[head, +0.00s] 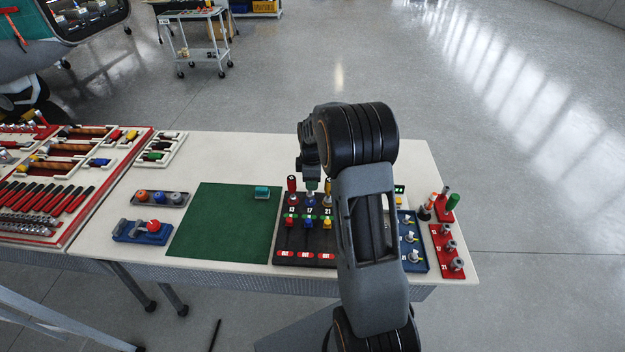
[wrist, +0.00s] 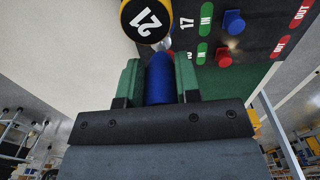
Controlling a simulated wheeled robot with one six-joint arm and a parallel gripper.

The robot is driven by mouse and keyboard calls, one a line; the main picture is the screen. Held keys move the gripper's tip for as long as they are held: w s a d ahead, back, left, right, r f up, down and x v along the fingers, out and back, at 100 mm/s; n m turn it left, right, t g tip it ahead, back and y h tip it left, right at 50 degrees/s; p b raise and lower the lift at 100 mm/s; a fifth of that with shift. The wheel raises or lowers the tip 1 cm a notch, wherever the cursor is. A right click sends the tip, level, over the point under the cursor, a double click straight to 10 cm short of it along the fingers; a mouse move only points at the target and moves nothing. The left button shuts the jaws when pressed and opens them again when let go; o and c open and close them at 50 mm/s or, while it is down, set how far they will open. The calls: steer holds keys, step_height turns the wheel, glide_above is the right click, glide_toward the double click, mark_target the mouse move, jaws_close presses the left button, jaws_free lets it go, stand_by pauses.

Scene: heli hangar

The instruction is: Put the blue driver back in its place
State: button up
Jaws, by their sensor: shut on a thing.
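The blue driver (wrist: 160,78) is between the green finger pads of my gripper (wrist: 160,82) in the wrist view; its lower part is hidden. In the head view my gripper (head: 311,186) is over the back of the black numbered board (head: 283,257), at the column marked 17. A little blue shows below the fingers there. A red handle (head: 292,184) stands to the left, and a yellow handle (head: 328,186) to the right, mostly behind my arm. I cannot tell whether the blue driver is seated.
Red, blue and yellow pegs stand on the board's IN row. A blue tray (head: 412,258) and red tray (head: 446,240) are right. My arm hides part of the board.

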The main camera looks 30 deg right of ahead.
stand_by(0.4)
steer(key=shift+f+b, duration=0.85)
steer(key=shift+f, duration=0.2)
stand_by(0.6)
steer(key=o, duration=1.1)
steer(key=shift+r, duration=0.1)
steer(key=shift+r+p, duration=2.65)
steer(key=shift+r, duration=1.05)
